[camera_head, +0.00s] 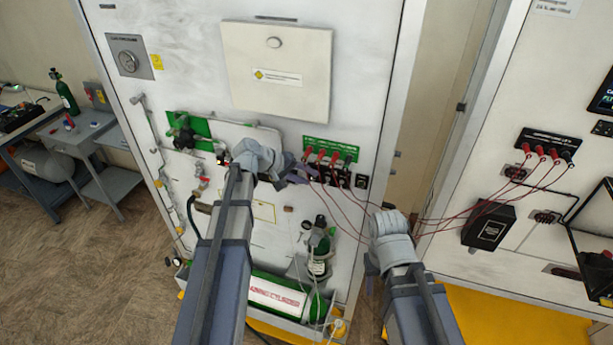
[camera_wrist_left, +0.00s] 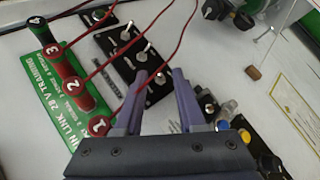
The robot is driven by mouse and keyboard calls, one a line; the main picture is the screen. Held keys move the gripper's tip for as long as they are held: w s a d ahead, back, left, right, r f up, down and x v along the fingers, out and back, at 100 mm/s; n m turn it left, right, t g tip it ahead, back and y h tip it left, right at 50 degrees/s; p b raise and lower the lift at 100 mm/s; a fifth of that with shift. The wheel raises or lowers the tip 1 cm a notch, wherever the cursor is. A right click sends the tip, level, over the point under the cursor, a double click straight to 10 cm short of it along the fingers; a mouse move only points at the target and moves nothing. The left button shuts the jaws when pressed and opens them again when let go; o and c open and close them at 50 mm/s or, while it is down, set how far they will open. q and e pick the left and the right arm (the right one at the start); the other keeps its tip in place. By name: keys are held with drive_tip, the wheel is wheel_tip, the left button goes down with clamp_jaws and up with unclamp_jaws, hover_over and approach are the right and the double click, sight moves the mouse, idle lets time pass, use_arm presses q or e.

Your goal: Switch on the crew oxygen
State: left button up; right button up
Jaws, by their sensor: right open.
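A black switch panel (camera_wrist_left: 132,50) with several small metal toggles lies ahead of my left gripper (camera_wrist_left: 160,76) in the left wrist view. The gripper is open, its two purple fingers apart, with the panel's near end and a toggle seen between the tips; contact cannot be told. The switch labels are too small to read, so I cannot tell which is crew oxygen. In the head view the left gripper (camera_head: 302,174) is just below the green link panel (camera_head: 347,149), partly covering the switches. My right gripper (camera_head: 371,272) is open, low and to the right, away from the switches.
Red plugs (camera_wrist_left: 72,84) with thin red cables stand out beside the switch panel; the cables (camera_head: 400,217) hang across to the right-hand panel. A green cylinder (camera_head: 275,297) lies below. Knobs (camera_wrist_left: 225,125) sit right of the left fingers.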

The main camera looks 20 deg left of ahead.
use_arm(q)
drive_tip(key=p+v, duration=0.4)
drive_tip(key=v, duration=0.3)
drive_tip(key=shift+s+r+p, duration=0.15)
drive_tip(key=shift+s+p, duration=0.05)
drive_tip(key=shift+p, duration=0.15)
drive_tip(key=shift+a, duration=0.1)
drive_tip(key=s+d+f+m+g+y+b, duration=0.2)
drive_tip(key=s+d+f+b, duration=0.4)
drive_tip(key=f, duration=0.4)
drive_tip(key=s+d+f+m+g+y+b, duration=0.2)
drive_tip(key=s+d+f+m+y+b, duration=0.2)
drive_tip(key=s+f+b, duration=0.5)
drive_tip(key=s+d+f+m+g+y+b, duration=0.2)
drive_tip(key=s+d+f+b, duration=0.5)
drive_tip(key=f, duration=0.6)
drive_tip(key=shift+s+d+m+y+b, duration=0.2)
drive_tip(key=shift+d+m+y+b, duration=0.3)
drive_tip(key=shift+m+b, duration=0.75)
